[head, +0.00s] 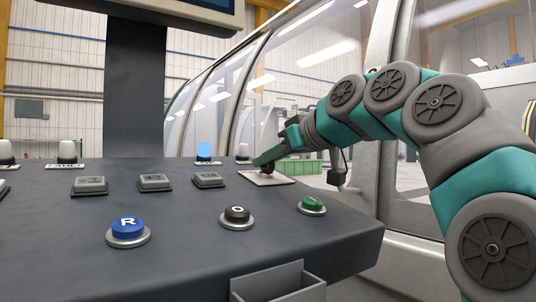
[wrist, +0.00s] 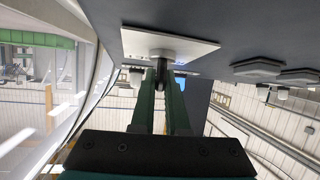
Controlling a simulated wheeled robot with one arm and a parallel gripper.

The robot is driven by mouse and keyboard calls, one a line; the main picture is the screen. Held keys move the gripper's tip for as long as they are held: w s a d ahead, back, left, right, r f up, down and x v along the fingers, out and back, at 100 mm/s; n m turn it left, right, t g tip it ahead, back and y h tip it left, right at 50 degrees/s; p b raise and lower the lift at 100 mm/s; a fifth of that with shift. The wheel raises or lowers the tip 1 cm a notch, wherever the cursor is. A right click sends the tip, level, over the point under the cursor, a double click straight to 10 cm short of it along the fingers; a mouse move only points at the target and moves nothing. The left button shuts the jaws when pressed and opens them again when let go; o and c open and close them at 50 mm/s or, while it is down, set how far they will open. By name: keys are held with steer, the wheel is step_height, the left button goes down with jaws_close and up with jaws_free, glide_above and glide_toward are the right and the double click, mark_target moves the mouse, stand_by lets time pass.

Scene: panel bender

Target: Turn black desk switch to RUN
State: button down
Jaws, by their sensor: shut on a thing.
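The black desk switch (head: 268,171) sits on a pale square plate (head: 283,180) at the far right of the dark desk. My gripper (head: 266,160) reaches in from the right and its fingertips are at the switch. In the wrist view, the green fingers of my gripper (wrist: 161,72) are shut on the switch's dark knob (wrist: 162,54), below the pale plate (wrist: 190,45). The fingers hide much of the knob, and I cannot read its position or any RUN marking.
On the desk (head: 190,250), blue R (head: 128,226), dark O (head: 237,214) and green (head: 313,204) buttons stand in front of the switch. Several square buttons and a lit blue lamp (head: 204,149) are to its left. A glazed machine cover stands behind. An open box (head: 278,285) hangs at the front edge.

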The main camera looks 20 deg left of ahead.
steer(key=n+g+y+p, duration=0.1)
steer(key=n+g+p, duration=0.1)
steer(key=n+g, duration=0.1)
steer(key=shift+r+n, duration=0.15)
steer(key=shift+n, duration=0.15)
steer(key=shift+p, duration=0.45)
steer(key=shift+n+g, duration=0.5)
steer(key=shift+g, duration=0.1)
steer(key=c, duration=0.9)
jaws_free()
steer(key=shift+d, duration=0.1)
steer(key=v, duration=0.5)
steer(key=shift+d+p, duration=0.3)
steer(key=shift+d, duration=0.15)
steer(key=shift+v, duration=0.75)
